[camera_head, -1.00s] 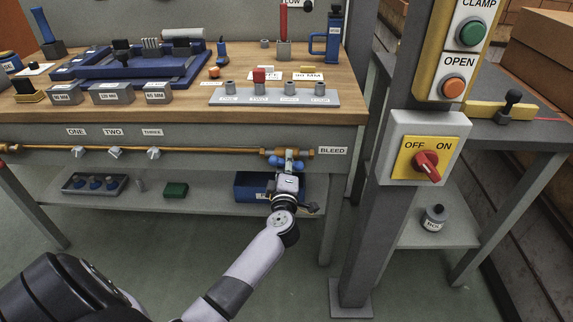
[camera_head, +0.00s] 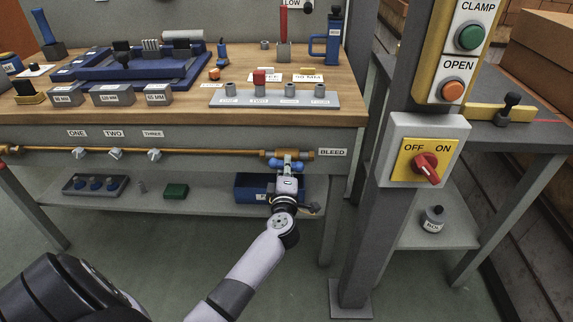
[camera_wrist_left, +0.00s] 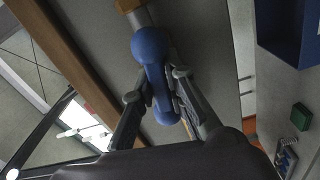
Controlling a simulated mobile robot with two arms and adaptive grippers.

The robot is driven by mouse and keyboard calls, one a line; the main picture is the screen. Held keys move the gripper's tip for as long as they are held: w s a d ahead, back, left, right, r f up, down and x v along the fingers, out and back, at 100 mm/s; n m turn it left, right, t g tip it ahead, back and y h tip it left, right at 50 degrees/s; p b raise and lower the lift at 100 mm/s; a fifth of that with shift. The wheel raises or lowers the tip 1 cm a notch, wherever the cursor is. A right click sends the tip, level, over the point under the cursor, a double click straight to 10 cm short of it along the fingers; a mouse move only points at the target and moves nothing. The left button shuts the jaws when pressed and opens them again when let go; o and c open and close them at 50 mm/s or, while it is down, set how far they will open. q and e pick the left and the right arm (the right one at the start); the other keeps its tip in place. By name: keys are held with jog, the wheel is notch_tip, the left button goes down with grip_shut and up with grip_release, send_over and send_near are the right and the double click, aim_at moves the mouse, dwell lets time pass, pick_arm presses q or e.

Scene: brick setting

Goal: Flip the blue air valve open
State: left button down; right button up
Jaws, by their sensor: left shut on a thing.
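The blue air valve handle (camera_head: 299,165) sits on a brass valve body (camera_head: 268,153) on the pipe under the workbench's front edge, beside the BLEED label (camera_head: 332,152). In the left wrist view the handle (camera_wrist_left: 151,45) is a blue bar with rounded ends. My left gripper (camera_head: 287,168) reaches up to it from below. In the left wrist view the fingers of my left gripper (camera_wrist_left: 157,88) lie on either side of the bar, shut on its middle. My right gripper is not in view.
Several small white valves (camera_head: 115,153) line the same pipe at left. A blue bin (camera_head: 250,187) on the lower shelf stands close behind my left wrist. A grey post (camera_head: 366,245) with a red OFF/ON switch (camera_head: 425,166) stands at right.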

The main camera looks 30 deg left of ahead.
pick_arm(q)
jog(key=shift+n, duration=1.1)
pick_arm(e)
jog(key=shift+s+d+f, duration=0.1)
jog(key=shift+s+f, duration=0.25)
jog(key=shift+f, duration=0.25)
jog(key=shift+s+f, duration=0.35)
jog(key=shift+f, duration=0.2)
pick_arm(q)
jog(key=c, duration=1.6)
grip_release()
jog(key=shift+s+d+f, duration=0.1)
jog(key=shift+s+d, duration=0.15)
jog(key=shift+s, duration=0.05)
jog(key=v, duration=1.1)
jog(key=shift+s+d, duration=0.1)
